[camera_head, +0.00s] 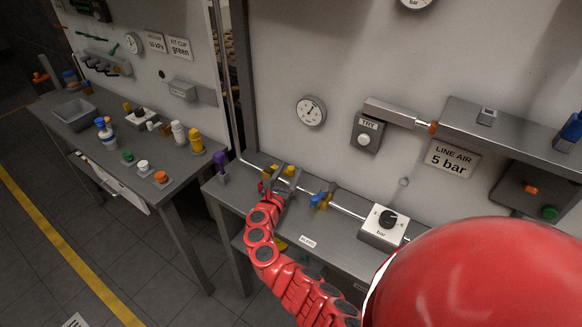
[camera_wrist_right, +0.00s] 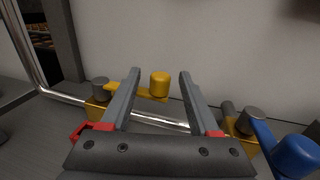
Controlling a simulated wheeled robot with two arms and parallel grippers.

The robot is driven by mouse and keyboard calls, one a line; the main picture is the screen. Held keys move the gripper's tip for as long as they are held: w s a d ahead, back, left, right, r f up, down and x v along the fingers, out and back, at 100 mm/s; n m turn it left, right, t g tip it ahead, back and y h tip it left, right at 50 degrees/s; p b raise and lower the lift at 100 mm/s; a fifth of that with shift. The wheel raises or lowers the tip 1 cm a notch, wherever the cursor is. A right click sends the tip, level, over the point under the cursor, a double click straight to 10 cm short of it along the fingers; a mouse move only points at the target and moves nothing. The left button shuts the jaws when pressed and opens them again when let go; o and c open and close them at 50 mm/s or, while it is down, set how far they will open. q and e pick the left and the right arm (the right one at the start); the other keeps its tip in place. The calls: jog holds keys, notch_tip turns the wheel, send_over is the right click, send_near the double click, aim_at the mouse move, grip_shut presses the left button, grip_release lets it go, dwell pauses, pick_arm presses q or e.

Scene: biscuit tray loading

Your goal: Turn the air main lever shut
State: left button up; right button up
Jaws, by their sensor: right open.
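A yellow lever (camera_wrist_right: 130,92) with an upright yellow knob (camera_wrist_right: 160,84) sits on a brass-coloured valve (camera_wrist_right: 97,106) on a silver pipe. The lever runs to the right, roughly along the pipe. In the head view its knob (camera_head: 290,170) shows just beyond my right gripper (camera_head: 280,186). My right gripper (camera_wrist_right: 160,76) is open. In the wrist view the knob appears between its two fingers, with no clear contact. I cannot read a label that names this lever. My left gripper is not in view.
A second valve with a blue lever (camera_wrist_right: 268,145) stands to the right; it also shows in the head view (camera_head: 319,198). A white regulator box (camera_head: 382,228) with a black knob is further right. A purple-topped part (camera_head: 220,164) stands left. The wall is behind the pipe.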

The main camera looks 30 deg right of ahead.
jog(key=shift+x, duration=0.9)
grip_shut()
dwell(0.9)
